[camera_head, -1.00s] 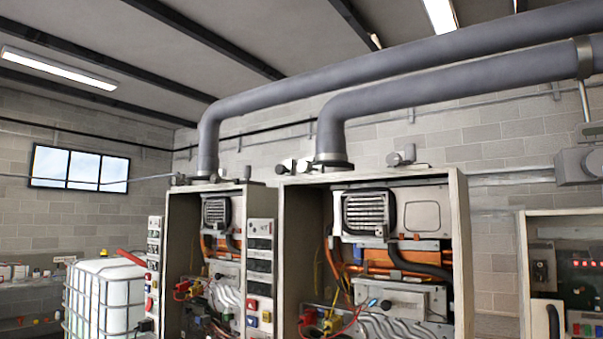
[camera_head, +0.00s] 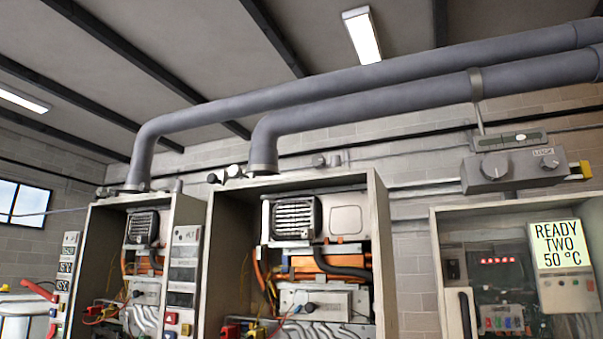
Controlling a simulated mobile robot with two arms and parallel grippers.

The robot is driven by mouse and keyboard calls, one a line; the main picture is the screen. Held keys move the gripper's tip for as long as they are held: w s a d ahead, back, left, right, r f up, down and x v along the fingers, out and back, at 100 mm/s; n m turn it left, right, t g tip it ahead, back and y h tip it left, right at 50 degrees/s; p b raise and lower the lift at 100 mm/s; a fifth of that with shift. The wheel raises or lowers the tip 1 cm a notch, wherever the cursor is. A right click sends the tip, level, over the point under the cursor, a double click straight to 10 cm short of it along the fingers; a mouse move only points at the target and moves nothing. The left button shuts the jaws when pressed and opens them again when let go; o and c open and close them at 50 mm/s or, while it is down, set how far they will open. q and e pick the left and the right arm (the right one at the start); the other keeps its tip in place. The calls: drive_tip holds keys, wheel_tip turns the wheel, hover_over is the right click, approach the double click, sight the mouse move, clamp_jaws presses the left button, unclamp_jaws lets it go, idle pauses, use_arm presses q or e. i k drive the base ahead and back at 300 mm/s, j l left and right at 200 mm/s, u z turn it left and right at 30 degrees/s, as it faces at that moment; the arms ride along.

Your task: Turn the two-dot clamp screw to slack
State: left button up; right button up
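No clamp screw with two dots can be made out at this size. The nearer flue pipe (camera_head: 400,107) ends in a collar (camera_head: 263,158) on top of the middle open heater cabinet (camera_head: 384,255), with small knob-like fittings (camera_head: 235,171) just left of it. The farther flue pipe (camera_head: 240,110) comes down to the left heater cabinet (camera_head: 190,212). A band clamp (camera_head: 476,84) rings the nearer pipe at the upper right; no dots show on it. Neither of my grippers is in view.
A grey control box with dials (camera_head: 513,168) is on the wall at the right. Below it, a cabinet (camera_head: 436,250) carries a sign (camera_head: 562,255) reading "READY TWO 50 °C". A white tank (camera_head: 20,312) stands at the lower left.

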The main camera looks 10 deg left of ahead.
sight(236, 171)
drive_tip(key=i+j+z, duration=0.15)
drive_tip(key=j+z, duration=0.3)
drive_tip(key=i+j+z, duration=0.1)
drive_tip(key=j+z, duration=0.35)
drive_tip(key=j, duration=0.25)
drive_tip(key=j+z, duration=0.45)
drive_tip(key=j, duration=0.15)
